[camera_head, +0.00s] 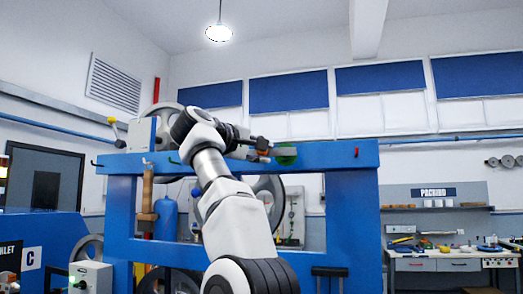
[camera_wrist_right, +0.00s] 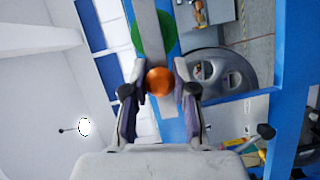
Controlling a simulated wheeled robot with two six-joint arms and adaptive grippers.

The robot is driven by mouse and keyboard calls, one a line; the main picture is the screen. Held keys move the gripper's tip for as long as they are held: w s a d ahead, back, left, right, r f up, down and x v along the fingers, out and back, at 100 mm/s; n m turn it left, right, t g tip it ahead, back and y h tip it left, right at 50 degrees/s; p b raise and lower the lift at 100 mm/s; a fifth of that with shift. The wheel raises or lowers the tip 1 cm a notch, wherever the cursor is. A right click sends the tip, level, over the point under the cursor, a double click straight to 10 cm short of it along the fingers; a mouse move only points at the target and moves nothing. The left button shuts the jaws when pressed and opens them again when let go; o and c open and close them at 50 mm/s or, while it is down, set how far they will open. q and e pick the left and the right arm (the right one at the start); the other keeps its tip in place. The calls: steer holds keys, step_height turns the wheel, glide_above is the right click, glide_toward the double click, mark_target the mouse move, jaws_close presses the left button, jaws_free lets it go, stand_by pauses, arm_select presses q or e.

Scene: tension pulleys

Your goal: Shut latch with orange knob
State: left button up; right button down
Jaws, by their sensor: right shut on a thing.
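The orange knob (camera_wrist_right: 159,81) sits between the two fingers of my right gripper (camera_wrist_right: 160,70), which is shut on it. The knob is on a grey latch bar (camera_wrist_right: 148,22) that crosses in front of a green disc (camera_wrist_right: 166,33) in the wrist view. In the head view my right gripper (camera_head: 261,148) is at the top beam of the blue frame, left of the green disc (camera_head: 287,155). The orange knob is only a small patch there, partly hidden by the fingers. My left gripper is not in view.
The blue frame (camera_head: 345,200) carries large wheels (camera_head: 269,192) behind my arm. A packing bench (camera_head: 440,263) stands at the right. The space above the beam looks free.

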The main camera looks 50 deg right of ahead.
steer(key=c, duration=1.1)
jaws_free()
steer(key=shift+o, duration=1)
steer(key=shift+w+d, duration=0.1)
